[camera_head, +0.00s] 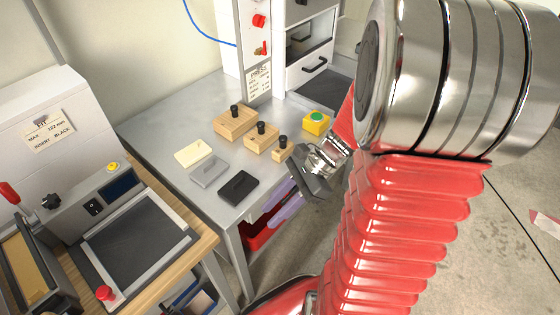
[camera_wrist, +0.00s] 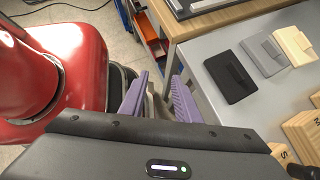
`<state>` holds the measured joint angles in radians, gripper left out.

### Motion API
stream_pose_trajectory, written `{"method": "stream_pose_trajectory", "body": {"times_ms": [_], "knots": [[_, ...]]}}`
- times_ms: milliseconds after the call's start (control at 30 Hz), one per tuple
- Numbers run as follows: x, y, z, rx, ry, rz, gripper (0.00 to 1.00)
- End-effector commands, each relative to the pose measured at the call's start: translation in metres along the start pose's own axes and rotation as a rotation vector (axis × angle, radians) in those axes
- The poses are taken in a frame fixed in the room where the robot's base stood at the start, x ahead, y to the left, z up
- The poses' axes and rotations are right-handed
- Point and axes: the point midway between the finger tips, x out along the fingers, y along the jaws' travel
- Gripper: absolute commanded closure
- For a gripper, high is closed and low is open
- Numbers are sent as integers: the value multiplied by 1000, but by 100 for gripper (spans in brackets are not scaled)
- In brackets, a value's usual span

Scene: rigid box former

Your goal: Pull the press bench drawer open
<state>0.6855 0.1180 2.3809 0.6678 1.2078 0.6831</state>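The press bench (camera_head: 222,102) is a grey-topped table in the middle of the head view. Its top also shows at right in the wrist view (camera_wrist: 216,42). I cannot make out the bench drawer's front or handle under the near edge; my gripper and arm cover part of that side.
Wooden blocks with black knobs (camera_head: 236,122), a yellow button box (camera_head: 316,122) and a black plate (camera_head: 238,186) lie on the bench. A red bin (camera_head: 258,236) is below it. A white cabinet with a dark handle (camera_head: 314,67) stands behind. A wooden-topped table (camera_head: 206,238) adjoins at left.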

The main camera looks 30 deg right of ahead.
Motion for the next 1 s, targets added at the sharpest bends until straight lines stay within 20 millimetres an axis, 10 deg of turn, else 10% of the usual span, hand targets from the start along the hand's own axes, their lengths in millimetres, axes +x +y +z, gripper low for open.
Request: {"method": "stream_pose_trajectory", "body": {"times_ms": [1000], "knots": [[-20, -48, -171, 1368, -1046, -176, 71]]}}
